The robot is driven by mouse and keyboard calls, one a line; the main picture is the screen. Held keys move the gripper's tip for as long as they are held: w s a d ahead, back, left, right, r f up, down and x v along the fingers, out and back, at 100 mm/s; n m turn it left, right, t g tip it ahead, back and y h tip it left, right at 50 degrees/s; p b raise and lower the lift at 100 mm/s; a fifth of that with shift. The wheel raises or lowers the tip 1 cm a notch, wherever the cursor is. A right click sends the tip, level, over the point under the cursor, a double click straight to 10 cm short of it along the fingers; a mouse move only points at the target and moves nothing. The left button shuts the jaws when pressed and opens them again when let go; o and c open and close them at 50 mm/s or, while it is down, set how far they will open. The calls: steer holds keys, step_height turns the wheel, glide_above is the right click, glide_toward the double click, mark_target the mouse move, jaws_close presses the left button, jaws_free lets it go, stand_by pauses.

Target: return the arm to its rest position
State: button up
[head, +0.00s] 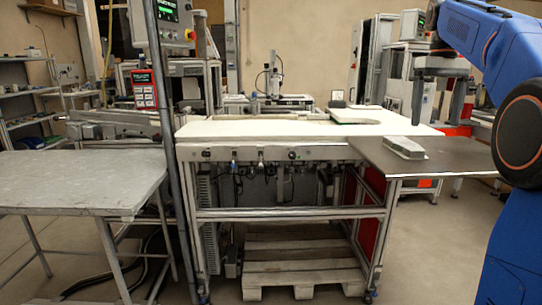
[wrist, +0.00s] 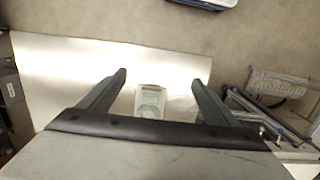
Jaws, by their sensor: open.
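My gripper (wrist: 158,82) shows in the wrist view with its two dark fingers spread wide apart and nothing held between them. My blue arm (head: 490,45) comes in from the upper right of the head view and reaches over the right end of the workbench. A small pale block (wrist: 150,101) lies on a light surface below and between the fingers in the wrist view, apart from them. In the head view a grey-green block (head: 404,147) lies on the dark side plate; I cannot tell if it is the same one.
The white-topped workbench (head: 260,130) fills the middle, with the dark side plate (head: 455,158) at its right. A grey metal table (head: 75,183) stands at the left, past an upright pole (head: 163,120). A wooden pallet (head: 300,265) lies under the bench. Machines stand behind.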

steer(key=s+a+f+t, duration=0.2)
steer(key=s+a+f, duration=0.3)
steer(key=s+f, duration=0.25)
steer(key=s+a+f+t, duration=0.1)
steer(key=s+a+f, duration=0.45)
steer(key=s, duration=0.35)
steer(key=s+a+f+t, duration=0.1)
steer(key=s+a+f, duration=0.1)
steer(key=s+f, duration=0.5)
steer(key=s+a+f+t, duration=0.1)
steer(key=s+a+f, duration=0.1)
steer(key=s+f, duration=0.6)
step_height(320, 180, down, 6)
steer(key=shift+a+f+t, duration=0.1)
steer(key=shift+a+t, duration=0.3)
steer(key=shift+c, duration=0.7)
